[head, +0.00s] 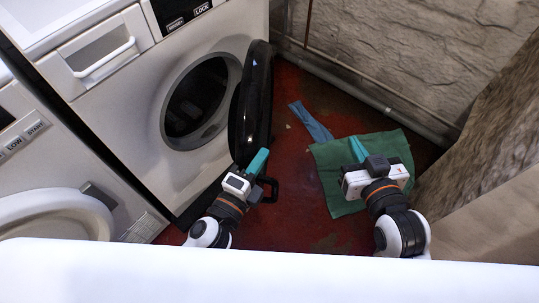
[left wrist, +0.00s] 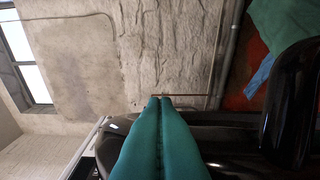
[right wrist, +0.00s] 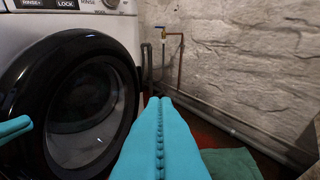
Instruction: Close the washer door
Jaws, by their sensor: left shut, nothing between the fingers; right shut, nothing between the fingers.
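The washer (head: 200,60) is white and stands at the upper middle of the head view, with a dark round drum opening (head: 196,95). Its black door (head: 252,100) is swung wide open and seen nearly edge-on. My left gripper (head: 258,162) is shut and empty at the lower end of the door; I cannot tell if it touches. In the left wrist view the glossy black door (left wrist: 230,135) lies right beside its fingers. My right gripper (head: 357,148) is shut and empty, to the right of the door, above the green cloth. The right wrist view shows the black door ring (right wrist: 120,80) around the window.
A green cloth (head: 335,190) and a blue cloth (head: 312,122) lie on the red floor (head: 285,215). A second white machine (head: 60,150) stands at the left. A stone wall (head: 420,45) with a low pipe (head: 390,105) closes off the back and right.

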